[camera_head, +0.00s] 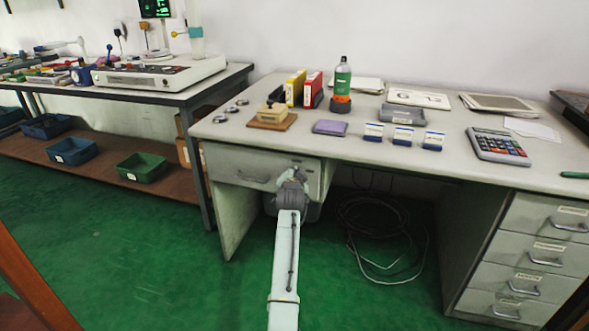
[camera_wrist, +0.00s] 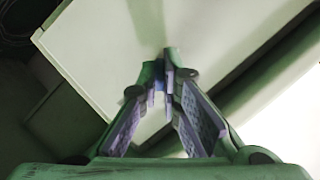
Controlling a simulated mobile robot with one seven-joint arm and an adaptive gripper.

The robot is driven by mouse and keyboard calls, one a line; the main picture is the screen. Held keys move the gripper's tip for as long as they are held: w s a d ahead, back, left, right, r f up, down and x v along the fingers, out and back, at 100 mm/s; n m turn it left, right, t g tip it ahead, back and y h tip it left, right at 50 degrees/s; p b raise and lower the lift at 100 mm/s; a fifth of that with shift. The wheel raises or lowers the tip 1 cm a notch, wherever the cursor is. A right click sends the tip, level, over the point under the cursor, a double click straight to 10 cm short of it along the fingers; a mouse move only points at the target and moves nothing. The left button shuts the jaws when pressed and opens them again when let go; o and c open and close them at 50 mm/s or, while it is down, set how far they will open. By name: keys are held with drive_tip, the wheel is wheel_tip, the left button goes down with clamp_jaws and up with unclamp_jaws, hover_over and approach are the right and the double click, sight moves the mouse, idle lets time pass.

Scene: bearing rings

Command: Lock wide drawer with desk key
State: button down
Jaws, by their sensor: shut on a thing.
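The wide drawer (camera_head: 235,166) is under the left part of the desk. Its front looks flush with the desk, and a handle shows on it. My gripper (camera_head: 296,176) is at the right end of this drawer front. In the wrist view my gripper (camera_wrist: 168,75) has its fingertips close together against the pale drawer front (camera_wrist: 110,50). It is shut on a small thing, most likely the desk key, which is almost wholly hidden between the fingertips. The lock is hidden behind my gripper, so I cannot tell how far the key is in or how it is turned.
The desk top (camera_head: 350,150) holds a bottle (camera_head: 342,78), a calculator (camera_head: 498,146), small labelled boxes and a stamp on a wooden base (camera_head: 272,118). A drawer stack (camera_head: 530,255) stands at the right. Coiled cables (camera_head: 375,225) lie under the desk. Green floor is open at the left.

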drive_tip(key=n+g+h+p, duration=0.1)
drive_tip(key=n, duration=0.1)
drive_tip(key=shift+a+r+n, duration=0.1)
drive_tip(key=shift+n, duration=0.2)
drive_tip(key=n+h, duration=0.2)
drive_tip(key=shift+n+g, duration=0.4)
drive_tip(key=shift+a, duration=0.1)
drive_tip(key=c, duration=1.8)
unclamp_jaws()
drive_tip(key=v, duration=1.2)
drive_tip(key=shift+w+a, duration=0.1)
drive_tip(key=shift+a, duration=0.1)
